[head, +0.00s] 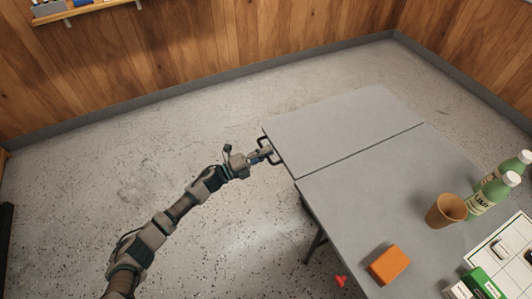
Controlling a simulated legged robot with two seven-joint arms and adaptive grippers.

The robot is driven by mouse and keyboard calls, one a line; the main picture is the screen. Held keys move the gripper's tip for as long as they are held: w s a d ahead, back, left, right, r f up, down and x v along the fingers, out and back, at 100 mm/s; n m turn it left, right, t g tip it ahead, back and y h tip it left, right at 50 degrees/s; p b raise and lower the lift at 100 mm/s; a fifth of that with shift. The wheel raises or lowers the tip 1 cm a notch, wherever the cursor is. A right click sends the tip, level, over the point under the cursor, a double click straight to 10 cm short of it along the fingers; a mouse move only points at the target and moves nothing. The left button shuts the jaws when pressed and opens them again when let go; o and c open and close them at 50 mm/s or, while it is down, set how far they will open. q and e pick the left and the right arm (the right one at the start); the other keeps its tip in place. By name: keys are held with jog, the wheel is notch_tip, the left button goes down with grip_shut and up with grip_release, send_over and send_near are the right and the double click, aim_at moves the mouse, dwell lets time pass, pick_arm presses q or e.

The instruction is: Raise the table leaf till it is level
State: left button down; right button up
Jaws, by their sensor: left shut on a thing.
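The table leaf (335,128) is a grey panel at the far end of the grey table (345,195). A thin dark seam parts the two. The leaf looks about level with the tabletop; a small tilt is hard to tell from this view. A dark handle (276,158) sticks out from the leaf's left edge. My left gripper (264,154) is shut on this handle, with my arm reaching in from the lower left. My right gripper is not in view.
On the table stand an orange block (389,265), a brown cup (446,211), green bottles (483,198), a green box (482,284) and a white board (505,250). A red piece (341,281) shows by the table's left edge. A wall shelf (80,9) is at upper left. The floor left is clear.

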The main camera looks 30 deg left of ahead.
pick_arm(q)
jog(key=shift+a+r, duration=0.2)
jog(key=shift+r, duration=0.05)
jog(key=c, duration=1.2)
grip_release()
jog(key=shift+f, duration=0.15)
jog(key=shift+s+a+f, duration=0.1)
jog(key=shift+s+f, duration=0.05)
jog(key=shift+s, duration=0.05)
jog(key=v, duration=1.1)
jog(key=shift+s+a, duration=0.25)
jog(key=shift+a, duration=0.1)
jog(key=shift+f, duration=0.1)
